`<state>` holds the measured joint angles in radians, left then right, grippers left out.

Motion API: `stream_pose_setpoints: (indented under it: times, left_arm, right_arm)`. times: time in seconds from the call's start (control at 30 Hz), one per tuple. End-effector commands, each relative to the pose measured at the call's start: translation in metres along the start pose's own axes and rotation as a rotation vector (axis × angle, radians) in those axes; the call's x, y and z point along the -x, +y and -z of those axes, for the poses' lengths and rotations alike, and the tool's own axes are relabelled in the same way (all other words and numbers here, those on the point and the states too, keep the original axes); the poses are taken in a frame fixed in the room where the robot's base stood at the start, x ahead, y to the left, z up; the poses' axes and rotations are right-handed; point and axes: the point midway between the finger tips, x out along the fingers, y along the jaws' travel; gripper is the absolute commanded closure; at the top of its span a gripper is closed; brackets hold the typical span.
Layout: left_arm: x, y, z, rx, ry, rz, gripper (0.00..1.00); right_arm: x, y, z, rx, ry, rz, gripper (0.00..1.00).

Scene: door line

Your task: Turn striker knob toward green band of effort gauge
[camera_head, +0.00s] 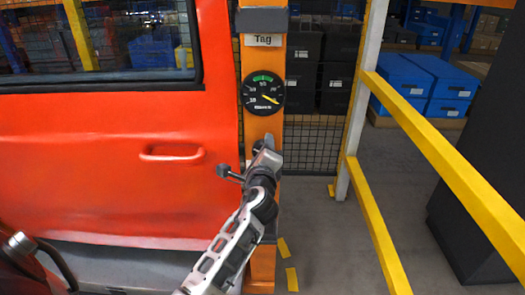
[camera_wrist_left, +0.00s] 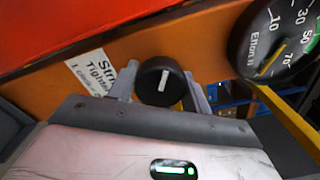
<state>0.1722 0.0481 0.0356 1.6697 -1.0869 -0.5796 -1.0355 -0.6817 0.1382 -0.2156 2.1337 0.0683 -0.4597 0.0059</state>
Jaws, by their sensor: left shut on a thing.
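The striker knob (camera_wrist_left: 160,82) is round and black with a white pointer bar, seen in the left wrist view on the orange post. The fingers of my left gripper (camera_head: 263,150) stand on either side of it, shut on it. In the head view the gripper hides the knob. The effort gauge (camera_head: 263,92) is a black dial above the gripper, also seen at upper right in the left wrist view (camera_wrist_left: 280,38). Its green band is at the top of the dial; the yellow needle points to the lower right, outside the band. My right gripper is out of view.
The orange post (camera_head: 262,65) stands beside a red door (camera_head: 100,150) with a handle (camera_head: 172,152). A white label (camera_wrist_left: 98,72) is left of the knob. Yellow rails (camera_head: 430,145) and a dark block (camera_head: 480,150) stand right; grey floor lies between.

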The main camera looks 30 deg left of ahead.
Motion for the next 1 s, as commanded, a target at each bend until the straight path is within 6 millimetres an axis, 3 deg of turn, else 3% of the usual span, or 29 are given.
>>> stream_pose_setpoints:
  times: [0.17,0.2,0.27,0.63,1.0]
  left_arm:
    - [0.0,0.0,0.001,0.0,0.001,-0.001,0.74]
    - [0.0,0.0,0.001,-0.001,0.001,-0.001,0.46]
    - [0.0,0.0,0.001,-0.001,0.001,-0.001,0.3]
    - [0.006,0.0,0.001,-0.002,0.001,0.0,0.3]
    - [0.064,0.001,0.001,-0.001,0.002,-0.001,0.3]
  right_arm:
    - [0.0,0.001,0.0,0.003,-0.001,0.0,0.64]
    - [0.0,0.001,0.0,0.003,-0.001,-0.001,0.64]
    - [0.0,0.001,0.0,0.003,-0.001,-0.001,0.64]
    - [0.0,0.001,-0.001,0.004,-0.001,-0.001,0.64]
    - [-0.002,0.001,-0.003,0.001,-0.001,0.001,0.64]
